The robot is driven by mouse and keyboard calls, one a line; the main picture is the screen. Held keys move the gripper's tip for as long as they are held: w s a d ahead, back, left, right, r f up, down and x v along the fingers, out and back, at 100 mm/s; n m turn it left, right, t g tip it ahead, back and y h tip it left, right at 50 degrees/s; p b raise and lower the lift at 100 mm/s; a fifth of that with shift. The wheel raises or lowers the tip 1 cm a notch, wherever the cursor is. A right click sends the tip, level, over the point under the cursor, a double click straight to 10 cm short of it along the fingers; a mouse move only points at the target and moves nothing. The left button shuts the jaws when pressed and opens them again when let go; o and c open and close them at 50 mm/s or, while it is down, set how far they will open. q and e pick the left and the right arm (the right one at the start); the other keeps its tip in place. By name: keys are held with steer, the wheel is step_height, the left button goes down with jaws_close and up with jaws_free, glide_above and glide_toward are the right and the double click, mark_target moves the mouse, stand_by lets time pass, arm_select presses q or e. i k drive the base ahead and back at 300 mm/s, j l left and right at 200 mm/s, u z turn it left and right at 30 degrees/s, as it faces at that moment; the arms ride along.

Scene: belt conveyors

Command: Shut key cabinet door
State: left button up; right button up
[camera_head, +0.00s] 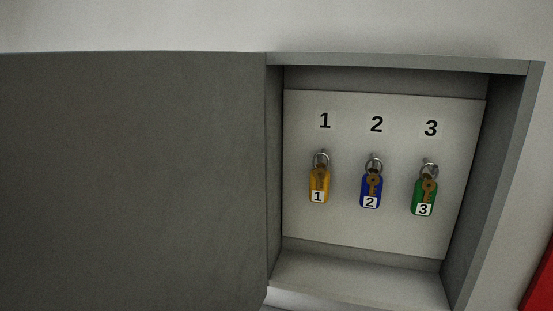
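A grey key cabinet (400,64) is on the white wall, in the right half of the head view. Its plain grey door (135,180) stands open, swung out to the left, and fills the left half of the view. Inside, three keys with tags hang on hooks: a yellow one (319,186) under number 1, a blue one (371,188) under number 2 and a green one (423,196) under number 3. Neither of my grippers shows in this view. The door's left and lower edges lie outside the view.
A white wall (250,22) surrounds the cabinet. A red object (542,280) is partly in view at the lower right edge. Nothing shows between the door and the cabinet opening.

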mark_target(130, 181)
steer(key=k+j+z, duration=0.25)
steer(key=j, duration=0.25)
steer(key=k+j+z, duration=0.25)
steer(key=j, duration=0.2)
steer(key=k+j+z, duration=0.15)
steer(key=j+z, duration=0.15)
steer(key=j, duration=0.15)
steer(key=k+j+z, duration=0.25)
steer(key=j, duration=0.15)
steer(key=k+l, duration=0.2)
steer(key=k, duration=0.3)
steer(key=i+j, duration=0.2)
steer(key=i, duration=0.3)
